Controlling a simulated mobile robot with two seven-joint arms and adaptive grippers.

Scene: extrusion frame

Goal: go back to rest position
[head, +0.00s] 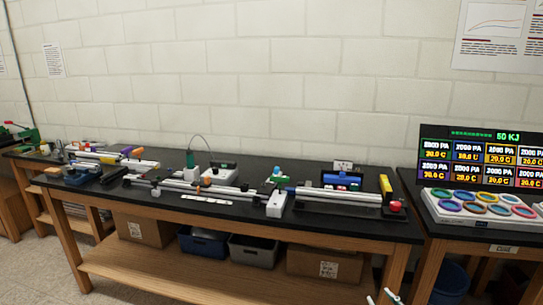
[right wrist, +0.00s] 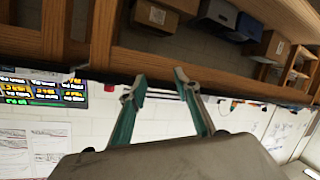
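My right gripper (head: 380,296) shows only as its fingertips at the bottom edge of the head view, in front of the middle bench and low beside its right leg. In the right wrist view, which is upside down, the right gripper (right wrist: 160,82) has its two green fingers apart with nothing between them. My left gripper is in neither view. The black-topped bench (head: 240,222) carries a long rail apparatus (head: 180,185) with light metal bars, far from the right gripper.
Under the bench are cardboard boxes (head: 326,263), a blue bin (head: 203,242) and a grey bin (head: 252,250) on a wooden shelf (head: 200,280). At the right, a lit display (head: 482,156) stands behind a tray of coloured discs (head: 484,206). Floor shows at the lower left.

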